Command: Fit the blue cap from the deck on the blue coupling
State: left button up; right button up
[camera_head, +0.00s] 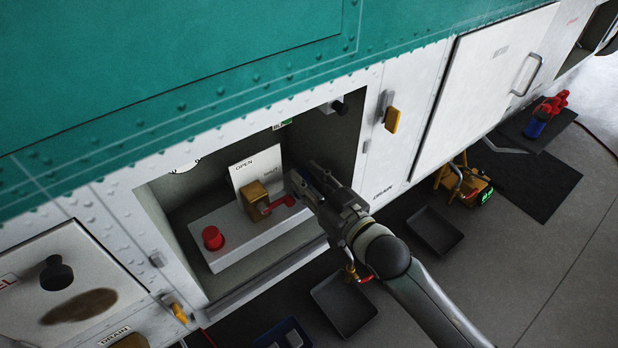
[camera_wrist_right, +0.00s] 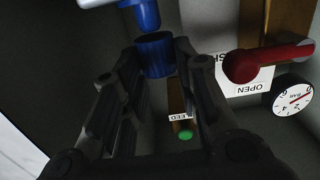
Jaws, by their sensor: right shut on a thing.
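My right gripper (camera_head: 305,182) reaches into the open bay in the white panel. In the right wrist view its fingers (camera_wrist_right: 156,66) are shut on the blue cap (camera_wrist_right: 155,56), a short blue cylinder. The blue coupling (camera_wrist_right: 147,14) shows just beyond the cap, at the end of a white pipe (camera_wrist_right: 105,2). The cap is close to the coupling and roughly in line with it; I cannot tell whether they touch. In the head view the cap and coupling are hidden. My left gripper is not in view.
A red lever (camera_head: 283,207) on a brass valve (camera_head: 256,200) sits close beside my gripper. A red knob (camera_head: 213,237) stands on the white ledge. A gauge (camera_wrist_right: 292,95) shows in the wrist view. Dark trays (camera_head: 343,303) lie on the floor below.

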jog(key=shift+f, duration=1.3)
dwell(2.4)
jog(key=o, duration=0.8)
jog(key=v, duration=1.2)
jog(key=shift+f, duration=0.1)
